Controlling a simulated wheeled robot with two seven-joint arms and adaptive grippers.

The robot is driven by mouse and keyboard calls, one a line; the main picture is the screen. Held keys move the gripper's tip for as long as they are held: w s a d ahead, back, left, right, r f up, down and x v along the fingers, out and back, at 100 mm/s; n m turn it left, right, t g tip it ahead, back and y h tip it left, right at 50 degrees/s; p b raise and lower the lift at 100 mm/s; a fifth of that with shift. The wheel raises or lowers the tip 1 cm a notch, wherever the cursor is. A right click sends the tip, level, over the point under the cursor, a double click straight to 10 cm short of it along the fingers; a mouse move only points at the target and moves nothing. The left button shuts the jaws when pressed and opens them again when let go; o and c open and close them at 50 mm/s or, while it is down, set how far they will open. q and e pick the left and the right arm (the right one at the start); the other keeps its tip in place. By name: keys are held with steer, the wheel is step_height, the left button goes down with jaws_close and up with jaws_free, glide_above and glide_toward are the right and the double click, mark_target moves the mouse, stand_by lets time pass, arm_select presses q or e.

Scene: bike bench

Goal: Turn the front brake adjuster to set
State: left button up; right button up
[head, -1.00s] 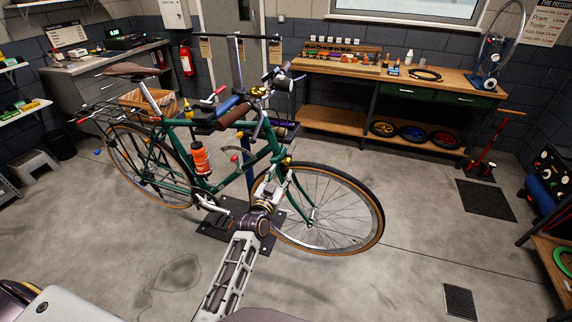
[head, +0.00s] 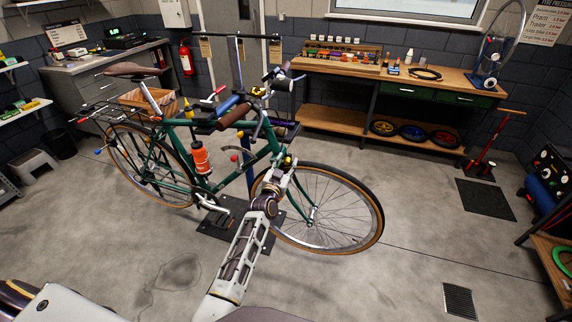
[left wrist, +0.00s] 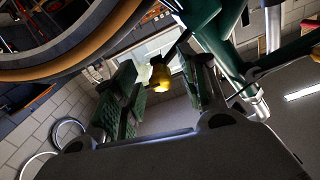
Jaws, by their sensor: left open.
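The green bike (head: 262,152) stands upright, its front wheel (head: 330,210) toward the right. My left gripper (head: 284,164) is up at the front fork, just above the wheel; its fingers are small and partly hidden there. In the left wrist view my left gripper (left wrist: 160,90) has its two dark green-padded fingers apart. A round yellow knob (left wrist: 160,76), which looks like the front brake adjuster, shows between the fingers with a gap on each side. I cannot tell its depth or setting. My right gripper is not in view.
The tyre (left wrist: 75,45) and green fork tube (left wrist: 222,45) pass close to the fingers in the left wrist view. A stand base (head: 228,226) lies under the bike. A workbench (head: 400,78) stands behind.

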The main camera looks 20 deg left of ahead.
arm_select(q)
steer(key=shift+w, duration=0.1)
steer(key=shift+c, duration=0.2)
jaws_close()
steer(key=shift+n+p, duration=0.3)
steer(key=shift+n, duration=0.4)
steer(key=shift+o, duration=0.2)
jaws_free()
